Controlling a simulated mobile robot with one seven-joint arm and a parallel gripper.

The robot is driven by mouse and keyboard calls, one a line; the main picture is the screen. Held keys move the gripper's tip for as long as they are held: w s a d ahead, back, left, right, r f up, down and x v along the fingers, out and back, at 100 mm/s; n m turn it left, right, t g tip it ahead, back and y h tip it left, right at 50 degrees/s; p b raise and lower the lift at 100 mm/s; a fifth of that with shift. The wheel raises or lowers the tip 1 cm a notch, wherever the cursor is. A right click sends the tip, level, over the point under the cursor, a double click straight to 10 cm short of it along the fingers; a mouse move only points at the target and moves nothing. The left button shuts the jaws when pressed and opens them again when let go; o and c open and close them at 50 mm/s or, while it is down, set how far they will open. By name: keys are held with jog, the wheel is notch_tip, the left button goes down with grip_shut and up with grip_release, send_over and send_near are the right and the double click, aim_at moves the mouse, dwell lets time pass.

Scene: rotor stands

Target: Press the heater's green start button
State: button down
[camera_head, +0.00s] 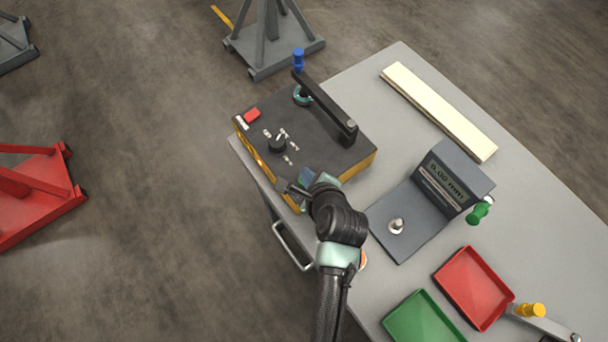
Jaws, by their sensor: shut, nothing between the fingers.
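The heater (325,145) is a dark box with a yellow lower edge, standing at the left end of the grey table. Its top carries a red button (252,115), a black knob (278,144) with white marks, and a black bar (326,108) over a teal ring (303,96). I see no green button on it; my gripper and wrist cover part of its near edge.
On the table (375,92) are a cream bar (438,111), a grey gauge (445,182) reading 0.00 mm, a red tray (473,288) and a green tray (422,318). A blue-handled piece (299,58) rises by the heater's back. Grey and red stands (38,190) are on the floor.

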notch_tip(320, 180, up, 5)
jog(key=p, duration=0.5)
jog(key=shift+r+p, duration=0.1)
jog(key=shift+p, duration=0.25)
dwell(0.6)
